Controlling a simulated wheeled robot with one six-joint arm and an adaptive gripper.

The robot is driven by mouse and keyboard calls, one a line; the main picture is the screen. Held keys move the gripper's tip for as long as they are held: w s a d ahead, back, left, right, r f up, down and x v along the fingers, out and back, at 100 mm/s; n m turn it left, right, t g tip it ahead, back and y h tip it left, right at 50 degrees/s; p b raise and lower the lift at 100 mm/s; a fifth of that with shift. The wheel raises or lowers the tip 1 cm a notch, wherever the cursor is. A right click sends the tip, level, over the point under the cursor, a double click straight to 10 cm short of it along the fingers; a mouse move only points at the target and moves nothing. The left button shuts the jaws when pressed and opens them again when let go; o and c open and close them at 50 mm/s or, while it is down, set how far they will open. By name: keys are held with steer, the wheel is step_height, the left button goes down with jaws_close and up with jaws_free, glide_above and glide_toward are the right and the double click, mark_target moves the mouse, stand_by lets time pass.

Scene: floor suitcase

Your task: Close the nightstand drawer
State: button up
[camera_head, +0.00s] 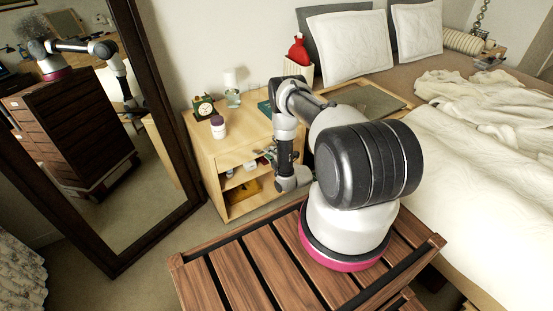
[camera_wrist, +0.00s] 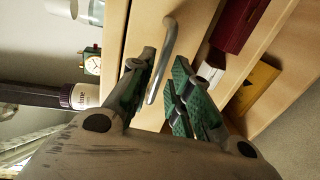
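The light-wood nightstand (camera_head: 205,150) stands between the mirror and the bed. In the wrist view its drawer front (camera_wrist: 145,25) carries a curved metal handle (camera_wrist: 171,35). My gripper (camera_wrist: 166,62) is open, with its green-padded fingers apart on either side of the handle. I cannot tell whether either finger touches it. In the head view my gripper (camera_head: 264,153) is at the nightstand's front, small and partly merged with the things behind it. My arm hides the right part of the front, and how far out the drawer stands is unclear.
A bottle (camera_head: 218,127), a clock (camera_head: 203,107) and a glass lamp (camera_head: 232,90) stand on the nightstand. Its open shelves hold a red box (camera_wrist: 238,22) and a yellow item (camera_wrist: 254,87). The mirror (camera_head: 115,150) is close on the left, the bed (camera_head: 480,190) on the right.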

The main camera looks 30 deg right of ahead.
steer(key=v, duration=0.8)
